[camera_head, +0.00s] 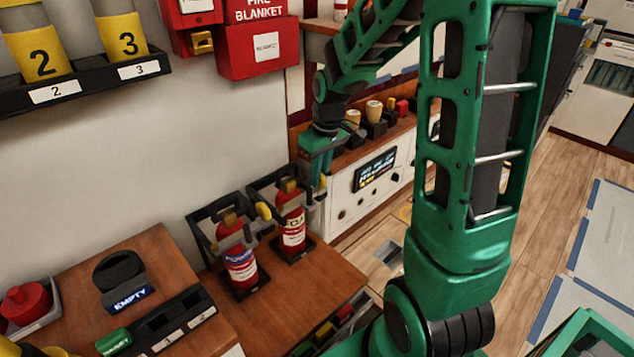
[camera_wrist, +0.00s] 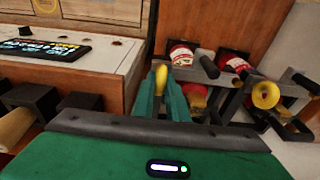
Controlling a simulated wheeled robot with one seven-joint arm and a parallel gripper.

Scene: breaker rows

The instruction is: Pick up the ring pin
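Two red fire extinguishers stand in black holders on a wooden bench in the head view, the left one (camera_head: 240,262) and the right one (camera_head: 291,226). A yellow ring pin (camera_wrist: 161,77) shows edge-on between my fingertips in the wrist view. My gripper (camera_wrist: 161,88) has its two green fingers close on either side of it, with no clear gap. In the head view my gripper (camera_head: 319,182) hangs beside the right extinguisher's top. Another yellow ring (camera_head: 265,211) sits at the left extinguisher; it also shows in the wrist view (camera_wrist: 265,95).
Black holder frames (camera_wrist: 238,100) and bars crowd the space beside my fingers. A white console with a display (camera_head: 374,170) stands behind right. A black holder marked EMPTY (camera_head: 124,280) and a numbered rack (camera_head: 172,322) are on the left bench. Open floor lies right.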

